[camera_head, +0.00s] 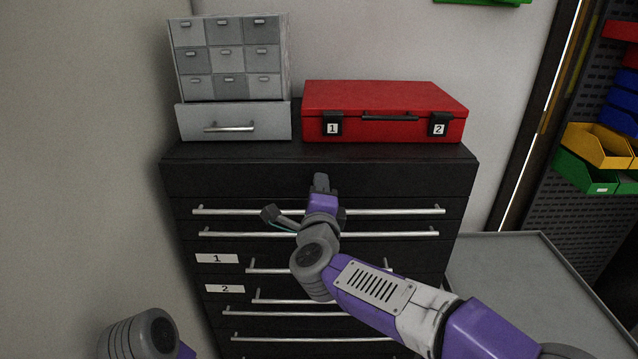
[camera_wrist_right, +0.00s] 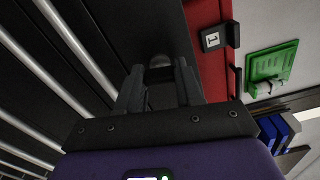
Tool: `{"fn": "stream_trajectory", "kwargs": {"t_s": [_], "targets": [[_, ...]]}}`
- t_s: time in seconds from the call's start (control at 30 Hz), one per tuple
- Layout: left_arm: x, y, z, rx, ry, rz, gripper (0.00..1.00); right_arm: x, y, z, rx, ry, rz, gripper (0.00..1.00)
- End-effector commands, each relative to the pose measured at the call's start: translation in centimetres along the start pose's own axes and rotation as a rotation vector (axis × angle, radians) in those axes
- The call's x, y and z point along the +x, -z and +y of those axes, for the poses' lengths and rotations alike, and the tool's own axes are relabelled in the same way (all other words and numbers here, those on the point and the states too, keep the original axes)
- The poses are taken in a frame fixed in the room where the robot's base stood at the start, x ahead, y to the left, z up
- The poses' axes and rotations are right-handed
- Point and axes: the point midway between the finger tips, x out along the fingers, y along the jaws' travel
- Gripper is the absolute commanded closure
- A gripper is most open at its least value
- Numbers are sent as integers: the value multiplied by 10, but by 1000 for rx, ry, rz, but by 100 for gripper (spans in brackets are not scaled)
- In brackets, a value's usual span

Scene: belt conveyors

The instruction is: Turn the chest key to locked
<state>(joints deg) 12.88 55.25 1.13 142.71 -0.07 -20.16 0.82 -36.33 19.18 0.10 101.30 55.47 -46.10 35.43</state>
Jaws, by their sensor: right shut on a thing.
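The black drawer chest (camera_head: 225,180) stands against the wall, with long silver handles on its front. My right gripper (camera_head: 321,182) is at the chest's plain top panel, near its middle. In the right wrist view, my right gripper (camera_wrist_right: 160,82) has its two fingers around a small grey rounded piece (camera_wrist_right: 160,62), which looks like the chest key at its lock. The gripper is shut on it. Most of the key is hidden by the fingers, so I cannot tell its turn angle. My left gripper is out of view.
On the chest stand a red case (camera_head: 385,97) and a grey small-drawer cabinet (camera_head: 230,60). Labels 1 (camera_head: 217,259) and 2 (camera_head: 225,289) mark lower drawers. A grey table (camera_head: 520,270) is at right, with yellow bins (camera_head: 597,146) beyond.

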Motion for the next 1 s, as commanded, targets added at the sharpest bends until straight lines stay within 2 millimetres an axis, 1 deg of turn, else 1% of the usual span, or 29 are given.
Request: {"fn": "stream_trajectory", "kwargs": {"t_s": [0.03, 0.1, 0.4, 0.93, 0.97, 1.0], "targets": [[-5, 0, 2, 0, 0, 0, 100, 0, 0, -1, -32, -2, 0, 94], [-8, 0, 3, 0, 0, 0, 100, 0, 0, -1, -73, -2, 1, 94], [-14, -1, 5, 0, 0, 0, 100, 0, 0, 0, -182, -1, 1, 94], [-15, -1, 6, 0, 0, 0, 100, 0, 0, 1, -206, -1, 0, 94], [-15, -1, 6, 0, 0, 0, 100, 0, 0, 1, -206, -1, 0, 62], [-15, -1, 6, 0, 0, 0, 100, 0, 0, 1, -206, -1, 0, 56]]}}
